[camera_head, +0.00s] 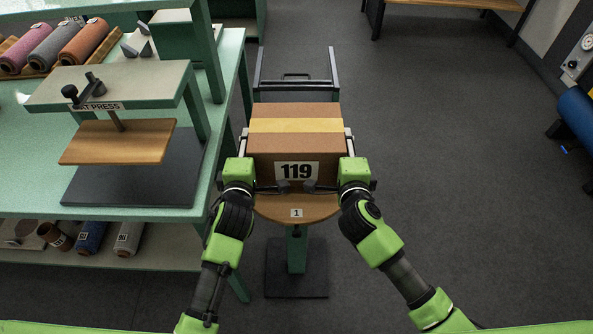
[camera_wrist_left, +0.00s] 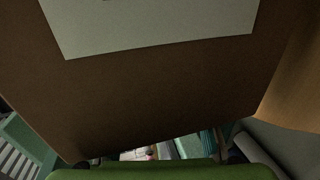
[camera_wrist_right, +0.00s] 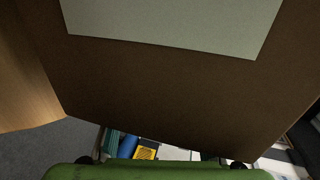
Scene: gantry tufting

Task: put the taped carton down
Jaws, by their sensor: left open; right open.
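The taped carton (camera_head: 295,145) is a brown box with a yellow tape band across its top and a white label reading 119 on its near face. It appears to be on or just over a round wooden stool top (camera_head: 297,213) marked 1; I cannot tell whether they touch. My left gripper (camera_head: 240,180) is at the carton's near left side and my right gripper (camera_head: 354,180) at its near right side. Both are open. The carton's brown face fills the left wrist view (camera_wrist_left: 150,100) and the right wrist view (camera_wrist_right: 170,100). The carton's underside is hidden.
A green table with a mat press (camera_head: 110,140) stands close on the left, with yarn rolls (camera_head: 80,42) at its back. A dark cart frame with a handle (camera_head: 296,76) is behind the carton. The floor to the right is clear up to a blue roll (camera_head: 577,118).

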